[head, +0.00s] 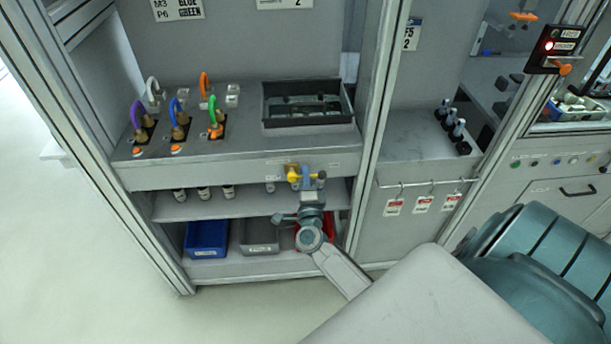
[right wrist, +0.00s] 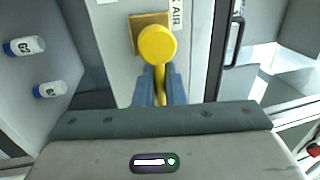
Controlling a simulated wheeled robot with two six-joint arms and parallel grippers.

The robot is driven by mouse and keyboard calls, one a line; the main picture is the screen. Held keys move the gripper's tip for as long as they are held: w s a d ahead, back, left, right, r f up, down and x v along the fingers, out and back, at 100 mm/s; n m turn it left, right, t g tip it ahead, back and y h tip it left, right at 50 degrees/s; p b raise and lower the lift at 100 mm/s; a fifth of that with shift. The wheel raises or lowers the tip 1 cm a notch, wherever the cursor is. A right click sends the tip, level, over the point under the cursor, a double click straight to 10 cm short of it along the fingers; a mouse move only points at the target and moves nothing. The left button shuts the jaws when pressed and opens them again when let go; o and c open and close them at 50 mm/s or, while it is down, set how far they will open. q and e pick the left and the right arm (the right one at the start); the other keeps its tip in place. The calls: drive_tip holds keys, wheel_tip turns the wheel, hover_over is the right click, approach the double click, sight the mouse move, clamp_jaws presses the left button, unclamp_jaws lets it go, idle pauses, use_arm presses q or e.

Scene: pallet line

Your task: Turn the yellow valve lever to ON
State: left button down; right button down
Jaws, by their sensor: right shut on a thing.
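The yellow valve (head: 293,174) is mounted on the front edge of the grey workbench, below the black tray. In the right wrist view its round yellow hub (right wrist: 157,44) shows in front of a yellow square plate, beside a label reading "AIR". The yellow lever (right wrist: 160,84) runs from the hub toward my gripper. My right gripper (head: 309,175) is at the valve; in the right wrist view its blue fingers (right wrist: 158,88) are shut on the lever, one on each side. The lever's far end is hidden between the fingers. My left gripper is not in view.
A black tray (head: 265,122) and several coloured hose connectors (head: 178,130) stand on the bench top. Below are a blue bin (head: 207,240) and a grey bin (head: 261,238). Red-and-white tags (head: 423,203) hang right of an upright post. White bottles (right wrist: 24,46) show left in the wrist view.

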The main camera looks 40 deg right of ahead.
drive_tip(key=shift+r, duration=0.15)
drive_tip(key=c, duration=1.6)
unclamp_jaws()
drive_tip(key=shift+c, duration=0.2)
drive_tip(key=b+v, duration=0.3)
drive_tip(key=v, duration=0.7)
drive_tip(key=shift+s, duration=0.35)
drive_tip(key=shift+a, duration=0.1)
